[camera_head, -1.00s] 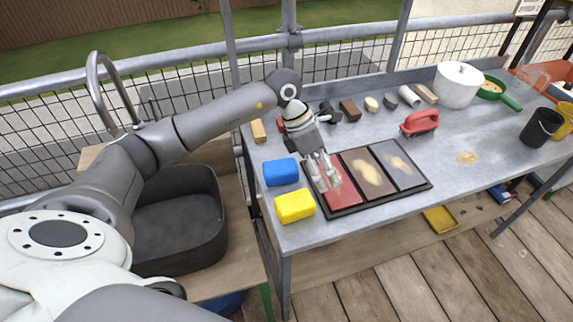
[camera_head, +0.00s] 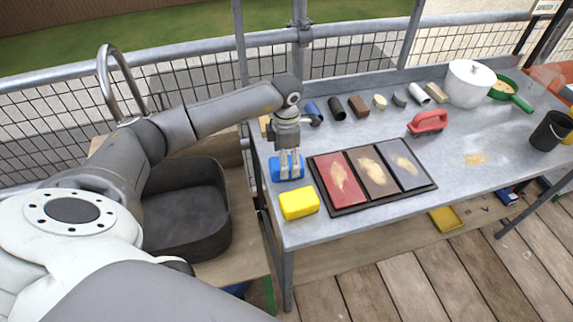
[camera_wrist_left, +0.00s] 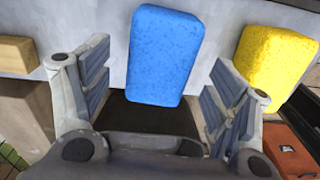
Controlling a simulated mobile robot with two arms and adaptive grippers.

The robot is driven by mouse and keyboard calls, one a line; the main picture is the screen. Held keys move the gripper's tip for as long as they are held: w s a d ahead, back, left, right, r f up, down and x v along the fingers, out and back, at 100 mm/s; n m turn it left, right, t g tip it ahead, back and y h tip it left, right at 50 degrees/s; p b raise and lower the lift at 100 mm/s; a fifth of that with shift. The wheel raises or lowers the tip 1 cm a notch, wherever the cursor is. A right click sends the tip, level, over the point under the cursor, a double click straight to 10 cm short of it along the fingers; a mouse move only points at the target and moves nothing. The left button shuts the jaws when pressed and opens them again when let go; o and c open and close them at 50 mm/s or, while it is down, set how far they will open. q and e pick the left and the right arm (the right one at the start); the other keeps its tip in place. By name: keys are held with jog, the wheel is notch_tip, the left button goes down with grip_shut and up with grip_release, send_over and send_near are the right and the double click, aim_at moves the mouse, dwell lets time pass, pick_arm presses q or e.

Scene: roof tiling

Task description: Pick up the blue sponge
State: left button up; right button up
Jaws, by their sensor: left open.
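The blue sponge (camera_head: 284,177) lies on the grey table near its left edge, partly hidden behind my left gripper (camera_head: 290,172) in the head view. My left gripper is open, with its fingers pointing down over the sponge. In the left wrist view the blue sponge (camera_wrist_left: 165,55) lies ahead of and between the spread fingers of the left gripper (camera_wrist_left: 160,105). I see a gap on both sides of the sponge and no clear contact. My right gripper is not in view.
A yellow sponge (camera_head: 299,204) lies close in front of the blue one. A tray (camera_head: 348,211) with red, brown and grey panels is to the right. Several small blocks and rolls line the back. A dark basin (camera_head: 183,225) stands left of the table.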

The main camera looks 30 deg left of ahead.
pick_arm(q)
jog(key=shift+f, duration=1.25)
jog(key=c, duration=0.9)
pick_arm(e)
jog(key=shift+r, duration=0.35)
pick_arm(q)
jog(key=shift+r, duration=0.1)
jog(key=shift+c, duration=0.2)
jog(key=shift+w+r+b, duration=0.1)
jog(key=shift+r+b, duration=0.2)
jog(key=shift+r, duration=0.15)
notch_tip(320, 180, up, 2)
jog(key=shift+d+r+b, duration=0.1)
jog(key=shift+r+b, duration=0.05)
jog(key=shift+b, duration=0.35)
jog(key=s+d+r+b, duration=0.3)
jog(key=s+d+r, duration=0.5)
jog(key=d, duration=0.3)
jog(key=shift+d+r, duration=0.15)
jog(key=shift+r, duration=0.7)
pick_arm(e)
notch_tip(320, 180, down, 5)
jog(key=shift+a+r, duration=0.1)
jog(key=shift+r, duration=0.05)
